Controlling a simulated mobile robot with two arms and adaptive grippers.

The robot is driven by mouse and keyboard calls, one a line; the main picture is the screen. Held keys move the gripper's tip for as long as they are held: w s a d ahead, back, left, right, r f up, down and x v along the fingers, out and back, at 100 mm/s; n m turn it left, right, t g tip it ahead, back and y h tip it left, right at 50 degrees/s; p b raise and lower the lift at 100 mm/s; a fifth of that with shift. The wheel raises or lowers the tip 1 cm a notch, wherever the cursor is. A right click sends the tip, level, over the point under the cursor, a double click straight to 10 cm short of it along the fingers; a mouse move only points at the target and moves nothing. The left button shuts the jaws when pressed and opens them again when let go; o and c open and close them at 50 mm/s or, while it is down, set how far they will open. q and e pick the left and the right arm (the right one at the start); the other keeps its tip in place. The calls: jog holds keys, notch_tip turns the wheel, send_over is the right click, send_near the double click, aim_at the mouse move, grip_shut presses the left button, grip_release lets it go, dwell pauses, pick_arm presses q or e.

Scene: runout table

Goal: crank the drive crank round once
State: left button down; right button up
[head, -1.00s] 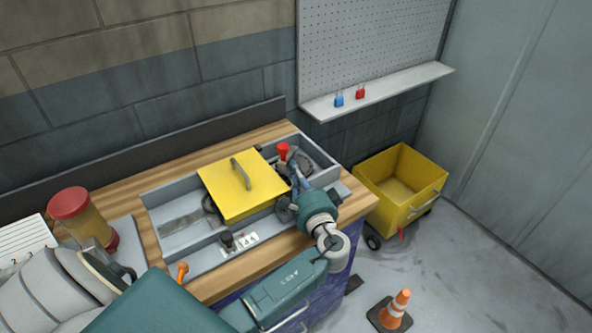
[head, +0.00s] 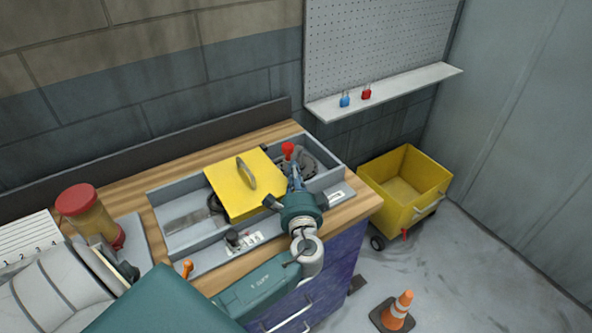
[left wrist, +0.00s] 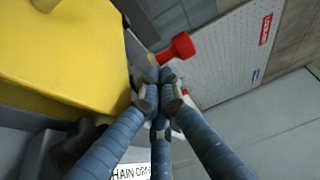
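The drive crank's red knob (head: 288,149) stands up at the right end of the grey open-topped housing (head: 181,253) on the workbench, by a dark round part (head: 303,160). My left gripper (head: 296,178) reaches up to it from the front. In the left wrist view the fingertips of this gripper (left wrist: 158,92) are drawn together, just short of the red knob (left wrist: 180,47). I see no handle between them; the crank's lower part is hidden behind the fingers. My right gripper is not in view.
A yellow cover (head: 229,197) with a handle sits on the housing, close left of my gripper. A red-topped jar (head: 88,215) and an orange-tipped lever (head: 187,268) are at the left. A yellow cart (head: 431,197) and a traffic cone (head: 399,308) stand on the floor at the right.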

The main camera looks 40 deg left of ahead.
aim_at(283, 175)
pick_arm(q)
jog(key=shift+s+a+m+t+h, duration=0.25)
jog(key=shift+a+m+t+h, duration=0.25)
jog(key=shift+h, duration=0.1)
jog(key=shift+s+a+b, duration=0.2)
jog(key=shift+a+b, duration=0.45)
jog(key=shift+a, duration=0.2)
jog(key=shift+a, duration=0.3)
